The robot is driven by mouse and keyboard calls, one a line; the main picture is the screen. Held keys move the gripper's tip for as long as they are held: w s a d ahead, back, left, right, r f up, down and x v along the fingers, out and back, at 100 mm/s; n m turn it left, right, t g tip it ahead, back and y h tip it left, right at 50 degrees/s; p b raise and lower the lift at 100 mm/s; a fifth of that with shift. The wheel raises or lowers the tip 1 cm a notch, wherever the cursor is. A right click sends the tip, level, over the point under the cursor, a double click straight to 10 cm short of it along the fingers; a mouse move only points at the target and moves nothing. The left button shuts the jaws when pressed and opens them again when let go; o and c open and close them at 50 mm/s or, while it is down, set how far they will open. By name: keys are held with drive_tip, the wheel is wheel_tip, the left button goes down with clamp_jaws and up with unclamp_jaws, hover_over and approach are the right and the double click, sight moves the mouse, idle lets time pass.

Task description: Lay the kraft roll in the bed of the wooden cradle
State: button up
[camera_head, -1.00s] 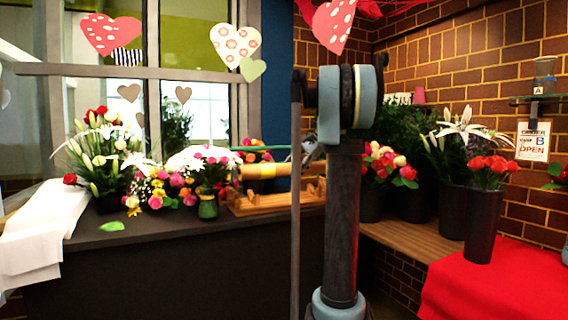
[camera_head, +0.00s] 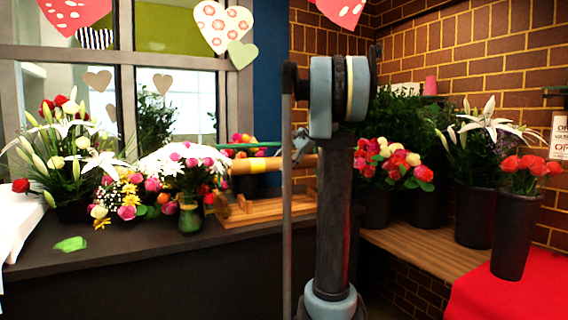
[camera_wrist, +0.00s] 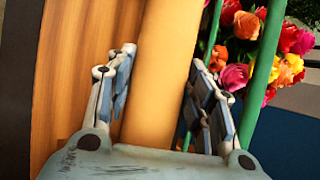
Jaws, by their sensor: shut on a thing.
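The kraft roll (camera_head: 272,165) is a tan cylinder with a yellow band, lying level in the head view. My gripper (camera_wrist: 162,62) is shut on it; in the wrist view the roll (camera_wrist: 167,65) runs between the two fingers. The wooden cradle (camera_head: 262,213) stands on the dark counter below the roll, with small upright supports near its ends. A gap shows between roll and cradle, so the roll is held above it. In the wrist view the wood of the cradle (camera_wrist: 82,70) lies left of the roll.
Flower bunches (camera_head: 185,170) in vases stand on the counter just left of the cradle. Green rods (camera_wrist: 262,75) and colourful roses (camera_wrist: 240,40) are close to the right finger. A green leaf (camera_head: 70,244) lies on the counter (camera_head: 130,255). Dark flower buckets (camera_head: 515,235) stand at the right.

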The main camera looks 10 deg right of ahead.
drive_tip(key=shift+f, duration=5.85)
drive_tip(key=o, duration=1.7)
